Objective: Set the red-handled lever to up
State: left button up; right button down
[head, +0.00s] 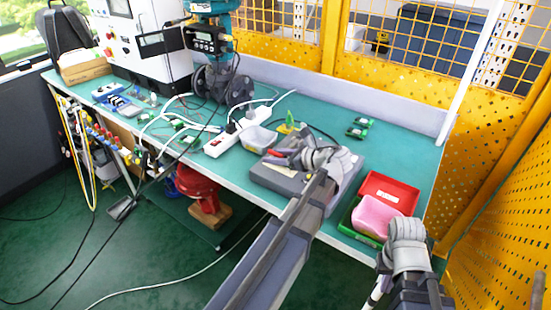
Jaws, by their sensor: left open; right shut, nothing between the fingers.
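A grey valve positioner box (262,178) sits on the green bench in the middle of the head view. A small red handle (275,153) shows on its top left part. My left gripper (279,157) is open and right at the red handle, over the box. Whether its fingers touch the handle or stand around it I cannot tell. The gripper and wrist hide most of the lever and its pivot, so its angle is not clear. My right gripper (377,292) is shut and empty at the lower right, in front of the bench edge.
Yellow mesh panels (395,45) close the back and right. The bench's back right is mostly clear.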

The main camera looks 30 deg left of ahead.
pick_arm(q)
jog(key=shift+c, duration=0.2)
grip_shut()
dwell(1.3)
